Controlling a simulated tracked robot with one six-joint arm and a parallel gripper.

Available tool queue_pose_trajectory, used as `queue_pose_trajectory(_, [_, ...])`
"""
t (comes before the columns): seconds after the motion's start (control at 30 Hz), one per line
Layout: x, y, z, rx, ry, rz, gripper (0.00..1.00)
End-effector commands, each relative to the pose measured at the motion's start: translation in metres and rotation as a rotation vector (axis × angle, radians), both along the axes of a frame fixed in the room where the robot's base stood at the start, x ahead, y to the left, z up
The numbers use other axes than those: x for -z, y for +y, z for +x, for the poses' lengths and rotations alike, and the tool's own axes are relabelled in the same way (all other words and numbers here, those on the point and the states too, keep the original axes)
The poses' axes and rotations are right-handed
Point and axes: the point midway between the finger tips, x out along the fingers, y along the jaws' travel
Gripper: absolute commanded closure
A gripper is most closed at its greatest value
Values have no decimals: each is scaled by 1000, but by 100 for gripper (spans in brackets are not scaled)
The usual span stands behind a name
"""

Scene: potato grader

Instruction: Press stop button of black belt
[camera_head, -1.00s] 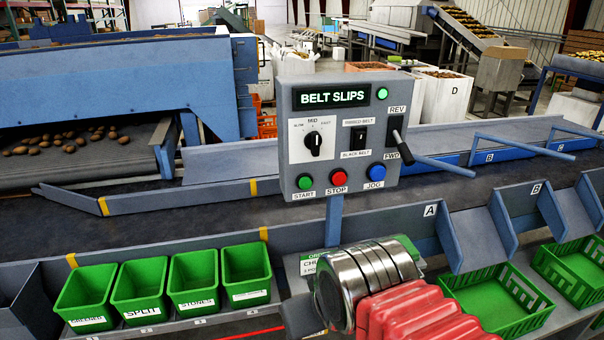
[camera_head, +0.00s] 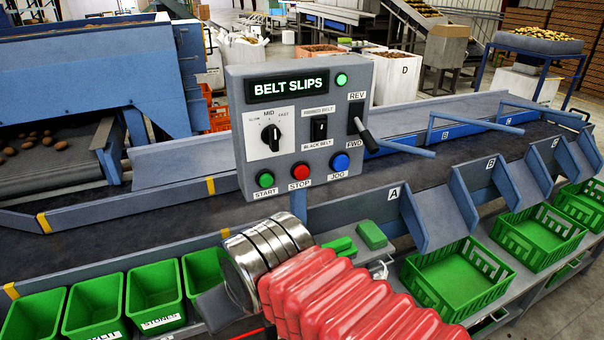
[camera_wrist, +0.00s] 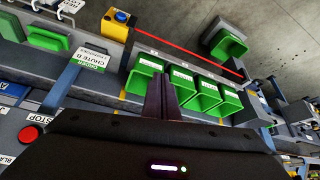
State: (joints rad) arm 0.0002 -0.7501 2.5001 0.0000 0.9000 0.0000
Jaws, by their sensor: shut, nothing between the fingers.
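The grey control panel (camera_head: 292,215) stands over the belt. Its red STOP button (camera_head: 300,171) sits between the green START button (camera_head: 265,179) and blue JOG button (camera_head: 340,161). Above is a black rocker switch (camera_head: 319,128) labelled RIBBED BELT at top and BLACK BELT below; I cannot tell its side. The red button also shows at the left of the wrist view (camera_wrist: 28,134). My gripper (camera_wrist: 160,98) is shut and empty, apart from the button, with green bins beyond its fingers. In the head view my arm is below the panel, with its fingers largely hidden.
The display (camera_head: 288,86) reads BELT SLIPS beside a lit green lamp (camera_head: 341,79). A black lever (camera_head: 363,130) juts out at the panel's right. The dark belt (camera_head: 100,245) runs behind; green bins (camera_head: 152,291) and crates (camera_head: 455,279) line the front.

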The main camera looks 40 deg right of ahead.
Motion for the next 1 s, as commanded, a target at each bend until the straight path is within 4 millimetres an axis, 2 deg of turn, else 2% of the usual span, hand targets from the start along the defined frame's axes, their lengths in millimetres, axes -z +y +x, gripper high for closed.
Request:
queue_pose_trajectory(0.27, [4,-9,7,71,32,36,100])
queue_pose_trajectory(0.37, [9,-18,13,136,59,73,100])
queue_pose_trajectory(0.67, [27,-70,32,387,134,226,100])
queue_pose_trajectory(1.0, [43,-140,43,675,157,428,100])
